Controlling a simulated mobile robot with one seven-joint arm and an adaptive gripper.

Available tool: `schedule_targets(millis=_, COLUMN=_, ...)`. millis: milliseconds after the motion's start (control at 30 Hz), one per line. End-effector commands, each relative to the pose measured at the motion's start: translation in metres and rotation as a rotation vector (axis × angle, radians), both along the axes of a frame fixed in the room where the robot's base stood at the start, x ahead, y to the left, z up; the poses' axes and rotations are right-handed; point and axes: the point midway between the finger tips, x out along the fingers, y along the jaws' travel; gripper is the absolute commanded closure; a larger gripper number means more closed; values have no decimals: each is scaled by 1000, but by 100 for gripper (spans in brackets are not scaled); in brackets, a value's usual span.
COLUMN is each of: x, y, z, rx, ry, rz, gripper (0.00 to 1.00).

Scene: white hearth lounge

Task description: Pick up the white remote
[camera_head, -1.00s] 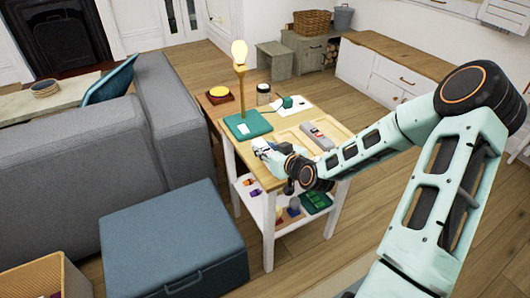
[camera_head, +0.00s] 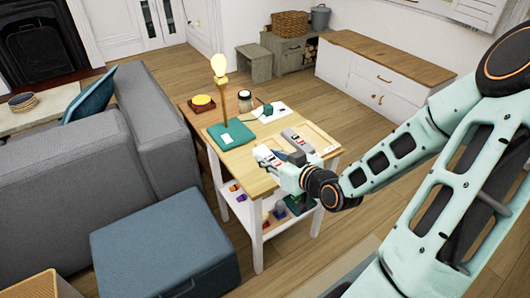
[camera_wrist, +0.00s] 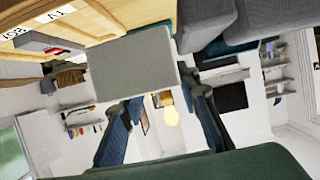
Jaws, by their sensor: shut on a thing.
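The white remote (camera_head: 265,155) is in my gripper (camera_head: 280,161) near the front edge of the small wooden-topped table (camera_head: 243,170). My gripper covers part of it. In the wrist view a pale grey-white slab, apparently the remote (camera_wrist: 130,65), sits at the tips of the two dark blue fingers of my gripper (camera_wrist: 160,102). The fingers are shut on it. I cannot tell whether it touches the tabletop.
A grey remote (camera_head: 298,140) lies close behind my gripper in a wooden tray (camera_head: 318,137) with a TV label. A teal-based lamp (camera_head: 229,135) stands left. Behind are a jar (camera_head: 245,102) and a yellow-topped item (camera_head: 202,103). A blue ottoman (camera_head: 160,240) is front left.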

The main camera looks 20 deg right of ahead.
Motion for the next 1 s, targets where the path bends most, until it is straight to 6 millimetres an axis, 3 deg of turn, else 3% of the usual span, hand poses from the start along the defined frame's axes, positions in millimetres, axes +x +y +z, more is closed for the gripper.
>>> schedule_targets(millis=400, x=-7, y=-4, z=14, rx=8, ry=-4, rz=0, gripper=96)
schedule_targets(millis=1000, x=-20, y=-6, z=9, rx=-3, ry=0, rz=1, gripper=96)
